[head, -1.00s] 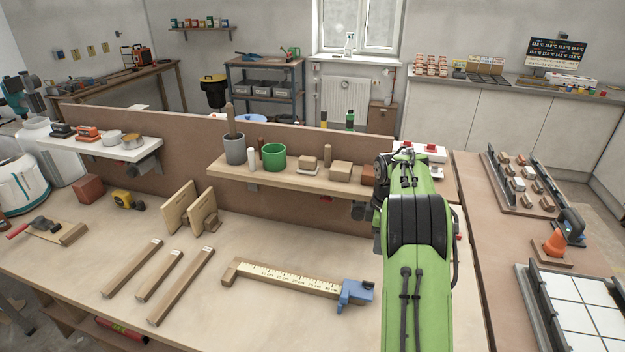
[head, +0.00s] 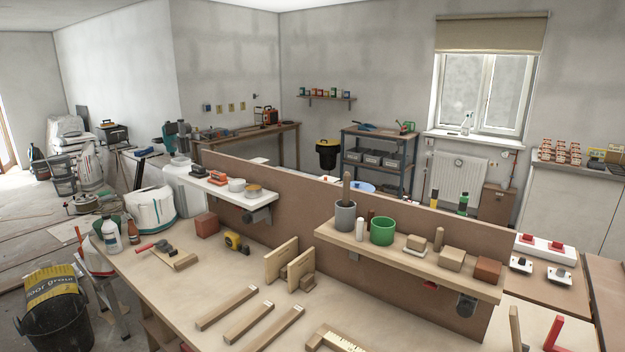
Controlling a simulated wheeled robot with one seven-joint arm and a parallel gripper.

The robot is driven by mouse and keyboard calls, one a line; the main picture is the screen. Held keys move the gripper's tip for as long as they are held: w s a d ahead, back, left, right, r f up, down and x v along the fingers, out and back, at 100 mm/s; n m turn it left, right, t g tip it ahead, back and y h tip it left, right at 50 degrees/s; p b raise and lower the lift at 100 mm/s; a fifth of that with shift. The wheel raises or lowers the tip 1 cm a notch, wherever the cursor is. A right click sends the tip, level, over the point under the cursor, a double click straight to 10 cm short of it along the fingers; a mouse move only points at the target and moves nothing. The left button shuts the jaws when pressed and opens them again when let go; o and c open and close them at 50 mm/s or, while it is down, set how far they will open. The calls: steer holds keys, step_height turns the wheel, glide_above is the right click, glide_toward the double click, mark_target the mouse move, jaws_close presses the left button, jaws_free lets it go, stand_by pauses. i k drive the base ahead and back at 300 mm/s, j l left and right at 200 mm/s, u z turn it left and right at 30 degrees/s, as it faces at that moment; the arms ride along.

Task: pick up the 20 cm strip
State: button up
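Three wooden strips lie side by side on the workbench (head: 180,290) at the lower middle of the head view: a left strip (head: 226,308), a middle strip (head: 248,322) and a right strip (head: 274,326). Each has a small pale mark at its far end, too small to read, so I cannot tell which is the 20 cm one. The right strip's near end reaches the bottom of the picture. A measuring rule (head: 345,340) with a wooden end block lies to their right, mostly cut off. My gripper is not in view.
Two upright wooden stops (head: 283,259) stand behind the strips. A raised shelf (head: 400,262) holds a grey cup, a green cup (head: 382,231) and blocks. A tape measure (head: 237,242) and a brown block (head: 207,224) stand at the left.

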mark_target(240, 329)
steer(key=i+j+u, duration=0.2)
steer(key=j+u, duration=0.2)
steer(key=i+j+u, duration=0.2)
steer(key=u, duration=0.25)
steer(key=i+j+u, duration=0.4)
steer(key=i+u, duration=0.2)
steer(key=u, duration=0.2)
steer(key=i+j+u, duration=0.1)
steer(key=i+u, duration=0.3)
steer(key=k, duration=0.05)
